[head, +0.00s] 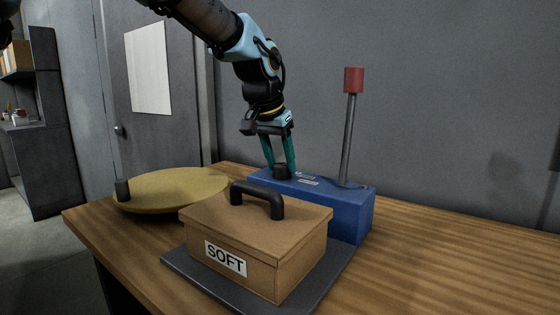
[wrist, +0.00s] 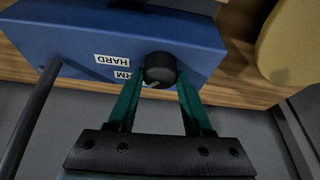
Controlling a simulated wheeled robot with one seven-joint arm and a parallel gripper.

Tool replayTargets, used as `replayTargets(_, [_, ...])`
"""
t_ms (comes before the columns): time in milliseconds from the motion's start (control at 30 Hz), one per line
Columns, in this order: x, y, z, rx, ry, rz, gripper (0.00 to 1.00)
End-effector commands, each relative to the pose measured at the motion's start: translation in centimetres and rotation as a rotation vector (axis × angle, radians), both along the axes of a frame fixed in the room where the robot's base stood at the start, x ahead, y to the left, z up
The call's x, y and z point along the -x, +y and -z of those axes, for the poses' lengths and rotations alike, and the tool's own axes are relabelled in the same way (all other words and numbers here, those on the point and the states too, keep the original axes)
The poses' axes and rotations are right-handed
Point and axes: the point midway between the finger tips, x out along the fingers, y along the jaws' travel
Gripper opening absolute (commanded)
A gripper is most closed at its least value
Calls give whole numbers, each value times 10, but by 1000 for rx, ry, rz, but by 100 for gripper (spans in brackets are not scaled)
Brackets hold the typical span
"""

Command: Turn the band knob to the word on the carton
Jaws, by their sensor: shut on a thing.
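The band knob (wrist: 161,66) is a round black knob on top of the blue box (head: 345,210). My gripper (head: 281,167) points down at it, its green fingers one on each side, shut on the knob. In the wrist view a pale pointer mark shows on the knob's near edge, towards the lower left. White labels beside the knob read "HARD" (wrist: 112,59) and, partly hidden, "RM" (wrist: 119,73). No other band word is readable. The brown carton (head: 290,262) with a black handle bears a white label reading "SOFT" (head: 225,259).
A grey rod with a red top (head: 353,80) rises from the blue box, right of my gripper. The carton sits on a dark plate (head: 195,277). A yellow disc (head: 180,186) with a black peg (head: 122,190) lies left. The wooden table (head: 450,262) is clear at right.

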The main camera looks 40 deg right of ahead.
Motion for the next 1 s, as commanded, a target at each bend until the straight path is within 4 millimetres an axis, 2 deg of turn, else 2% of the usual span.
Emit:
replayTargets(600, [4,-3,0,1,-1,-534,0])
replayTargets(1000, [3,-3,0,0,0,-698,0])
